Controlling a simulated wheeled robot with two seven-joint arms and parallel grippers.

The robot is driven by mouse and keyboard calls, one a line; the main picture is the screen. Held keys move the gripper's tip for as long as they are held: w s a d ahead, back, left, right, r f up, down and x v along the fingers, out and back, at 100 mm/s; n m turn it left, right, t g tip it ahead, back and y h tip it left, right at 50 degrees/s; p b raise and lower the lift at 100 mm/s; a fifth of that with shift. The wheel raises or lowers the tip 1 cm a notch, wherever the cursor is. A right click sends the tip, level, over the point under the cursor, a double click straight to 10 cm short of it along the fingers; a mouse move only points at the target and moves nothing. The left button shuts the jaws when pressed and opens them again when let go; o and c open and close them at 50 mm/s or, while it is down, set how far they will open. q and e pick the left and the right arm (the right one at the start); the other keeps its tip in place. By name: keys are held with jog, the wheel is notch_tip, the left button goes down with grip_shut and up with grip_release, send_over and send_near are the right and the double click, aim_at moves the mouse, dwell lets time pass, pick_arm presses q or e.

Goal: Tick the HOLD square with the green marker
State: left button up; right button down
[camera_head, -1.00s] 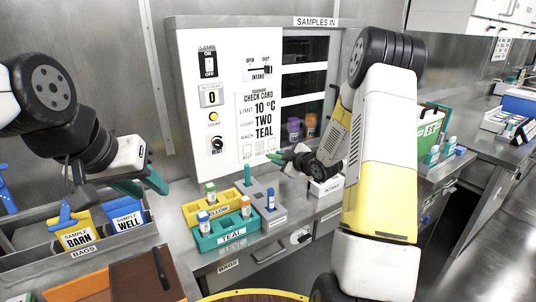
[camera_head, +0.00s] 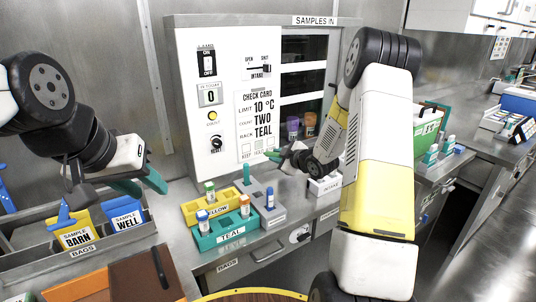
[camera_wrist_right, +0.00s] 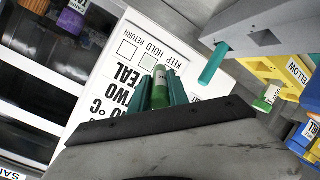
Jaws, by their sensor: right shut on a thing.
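The green marker (camera_wrist_right: 159,84) is upright between the teal fingers of my right gripper (camera_wrist_right: 161,92) in the right wrist view. In the head view my right gripper (camera_head: 274,156) is at the lower right of the check card (camera_head: 257,110). The card shows upside down in the wrist view, with KEEP, HOLD and RETURN labels. The HOLD square (camera_wrist_right: 148,62) is just beside the marker's end; I cannot tell whether they touch or whether it bears a mark. The KEEP square is hidden behind the marker and fingers. My left gripper (camera_head: 140,185) is open and empty above the bags bin.
Yellow (camera_head: 206,215) and teal (camera_head: 230,238) racks hold capped tubes below the panel. A white intake box (camera_head: 324,186) is under my right arm. Sample bags stand in the bin (camera_head: 85,253) at left.

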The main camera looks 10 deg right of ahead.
jog(key=shift+w+a, duration=0.35)
jog(key=shift+w, duration=0.55)
jog(key=shift+w+a, duration=0.4)
jog(key=shift+w, duration=0.5)
jog(key=shift+w+a, duration=0.35)
jog(key=shift+w, duration=0.55)
jog(key=shift+w+a, duration=0.35)
jog(key=shift+w, duration=0.45)
jog(key=shift+w+d, duration=0.25)
jog(key=shift+d, duration=0.35)
jog(key=shift+w+d, duration=0.25)
jog(key=shift+d, duration=0.4)
jog(key=shift+w+d, duration=0.25)
jog(key=shift+d, duration=0.35)
jog(key=shift+s+a, duration=0.25)
jog(key=shift+a, duration=0.4)
jog(key=shift+s+a, duration=0.2)
jog(key=shift+a, duration=0.4)
jog(key=shift+s+a, duration=0.25)
jog(key=shift+a, duration=0.4)
jog(key=shift+s+d, duration=0.4)
jog(key=shift+s, duration=0.55)
jog(key=shift+s+d, duration=0.35)
jog(key=shift+s, duration=0.55)
jog(key=shift+s+d, duration=0.4)
jog(key=shift+s, duration=0.55)
